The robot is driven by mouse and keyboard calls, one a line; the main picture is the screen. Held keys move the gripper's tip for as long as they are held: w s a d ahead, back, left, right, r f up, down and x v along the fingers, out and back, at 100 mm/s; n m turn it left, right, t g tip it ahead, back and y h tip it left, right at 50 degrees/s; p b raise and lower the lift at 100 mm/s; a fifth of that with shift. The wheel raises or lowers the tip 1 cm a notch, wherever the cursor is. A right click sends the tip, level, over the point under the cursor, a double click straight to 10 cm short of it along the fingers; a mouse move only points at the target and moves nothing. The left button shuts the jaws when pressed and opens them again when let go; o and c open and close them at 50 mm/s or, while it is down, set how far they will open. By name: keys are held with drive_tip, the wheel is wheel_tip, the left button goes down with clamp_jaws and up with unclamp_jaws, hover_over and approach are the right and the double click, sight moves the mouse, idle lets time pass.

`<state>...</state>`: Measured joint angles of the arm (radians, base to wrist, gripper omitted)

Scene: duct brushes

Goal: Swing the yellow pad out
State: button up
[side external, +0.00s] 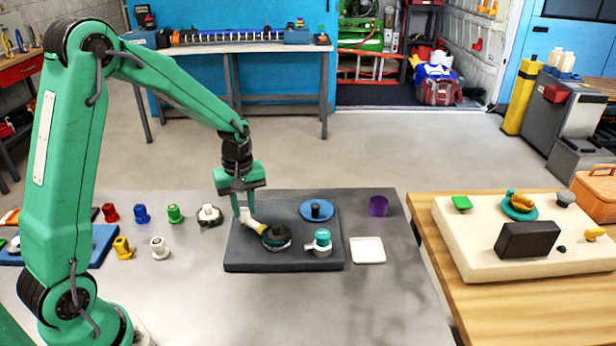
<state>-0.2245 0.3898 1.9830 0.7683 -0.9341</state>
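My gripper (244,211) points down over the left part of a dark grey board (240,258). A pale arm-like piece with a yellowish end (257,226) lies at its fingertips and reaches to a dark round piece (276,239) on the board. This may be the yellow pad, but it is too small to be sure. The fingers stand a little apart around the pale end; whether they grip it I cannot tell. A blue disc with a black knob (316,210) and a teal-capped white fitting (322,243) also stand on the board.
Several coloured fittings, such as a yellow one (123,248) and a white one (160,247), stand left of the board. A purple cup (378,206) and a white tray (367,250) are right of it. A cream panel (470,250) lies on a wooden table.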

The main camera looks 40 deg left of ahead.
clamp_jaws()
drive_tip(key=shift+m, duration=0.4)
drive_tip(key=m, duration=1.2)
idle(0.4)
drive_tip(key=o, duration=0.9)
unclamp_jaws()
